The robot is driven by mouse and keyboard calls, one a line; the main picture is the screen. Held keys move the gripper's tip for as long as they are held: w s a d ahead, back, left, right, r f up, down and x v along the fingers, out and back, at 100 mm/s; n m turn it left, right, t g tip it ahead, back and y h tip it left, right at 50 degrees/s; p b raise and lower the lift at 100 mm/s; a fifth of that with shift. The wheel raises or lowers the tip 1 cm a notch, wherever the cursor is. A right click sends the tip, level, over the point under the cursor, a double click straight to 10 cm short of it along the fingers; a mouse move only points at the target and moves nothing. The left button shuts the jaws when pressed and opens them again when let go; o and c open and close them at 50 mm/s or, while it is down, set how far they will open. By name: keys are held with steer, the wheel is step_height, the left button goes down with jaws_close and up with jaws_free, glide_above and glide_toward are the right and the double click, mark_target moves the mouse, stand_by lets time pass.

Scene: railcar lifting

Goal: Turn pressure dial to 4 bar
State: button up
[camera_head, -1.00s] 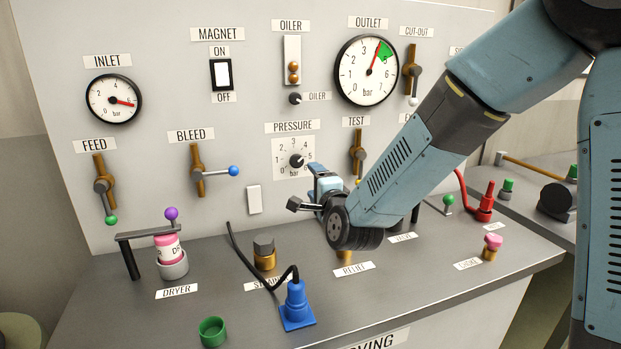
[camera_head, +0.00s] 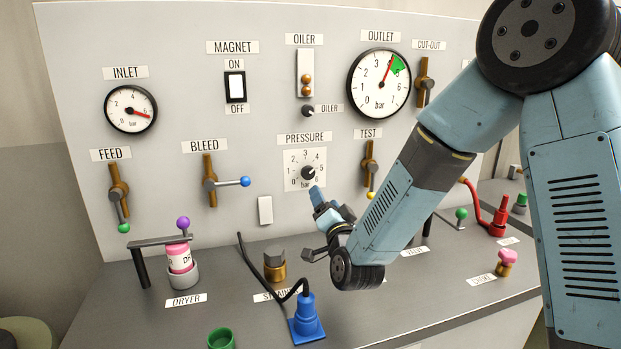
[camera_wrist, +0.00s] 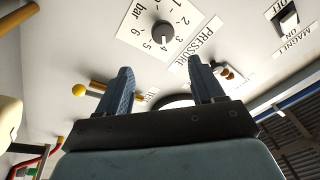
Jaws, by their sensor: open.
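The pressure dial (camera_head: 308,172) is a dark round knob on a square white scale on the upright panel. It also shows at the top of the wrist view (camera_wrist: 163,32), beyond the fingertips. Its pointer mark is too small to read surely. My gripper (camera_head: 318,194) is just below and slightly right of the dial in the head view. In the wrist view my gripper (camera_wrist: 160,70) has its two blue fingers spread apart with nothing between them. The fingers appear clear of the knob. The outlet gauge (camera_head: 379,83) has its red needle near 4, at the edge of the green sector.
The oiler knob (camera_head: 307,111) is above the dial. The test lever (camera_head: 370,165) is to its right, the bleed lever (camera_head: 225,183) to its left. A blue plug (camera_head: 307,320) with a black cable stands on the bench below. A brass-based strainer (camera_head: 275,264) is nearby.

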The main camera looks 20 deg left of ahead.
mark_target(309, 174)
steer(key=w+a+r+n, duration=0.1)
steer(key=w+a+n, duration=0.1)
steer(key=w, duration=0.1)
steer(key=w+a+n+t, duration=0.1)
steer(key=w+a+n, duration=0.1)
steer(key=w+n, duration=0.1)
steer(key=w+a+r+n+y, duration=0.1)
steer(key=w+a+n, duration=0.1)
steer(key=w, duration=0.2)
steer(key=shift+w+a+r+n+t, duration=0.1)
steer(key=shift+a+r+n+t, duration=0.2)
steer(key=shift+a+n+t, duration=0.1)
stand_by(0.3)
steer(key=c, duration=1)
steer(key=shift+n+y, duration=0.4)
steer(key=shift+n, duration=0.4)
steer(key=o, duration=1)
